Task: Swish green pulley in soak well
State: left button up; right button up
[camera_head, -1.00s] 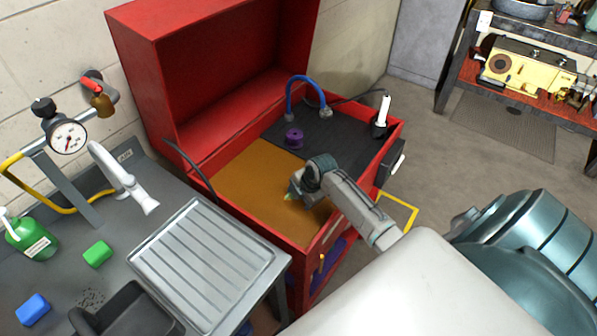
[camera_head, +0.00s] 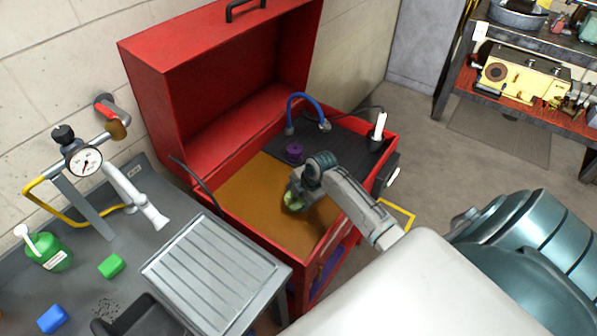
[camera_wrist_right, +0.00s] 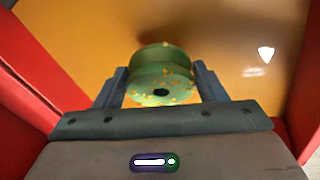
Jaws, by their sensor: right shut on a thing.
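The green pulley (camera_wrist_right: 162,76) is between the fingers of my right gripper (camera_wrist_right: 162,85) in the right wrist view, which is shut on it. Orange-yellow specks dot its surface. In the head view the pulley (camera_head: 292,201) shows at the tip of my right gripper (camera_head: 297,195), over the soak well (camera_head: 250,194) of amber liquid in the red parts washer. I cannot tell whether the pulley touches the liquid. My left gripper is not in view.
A purple pulley (camera_head: 294,152) stands on the dark shelf (camera_head: 340,145) behind the well, near a blue hose (camera_head: 303,98). The raised red lid (camera_head: 225,90) stands behind. A ribbed drain tray (camera_head: 208,272) lies left of the well. Green (camera_head: 111,266) and blue (camera_head: 52,319) blocks lie on the grey bench.

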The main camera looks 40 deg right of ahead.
aim_at(298, 204)
notch_tip(298, 204, up, 2)
jog(key=shift+r+p, duration=0.1)
jog(key=shift+p, duration=0.5)
jog(key=shift+w+r+p, duration=0.1)
jog(key=shift+r+p, duration=0.6)
jog(key=shift+r, duration=3.45)
jog(key=shift+f, duration=0.1)
notch_tip(298, 204, down, 14)
jog(key=b, duration=1.4)
jog(key=shift+f+b, duration=0.2)
jog(key=shift+b, duration=0.1)
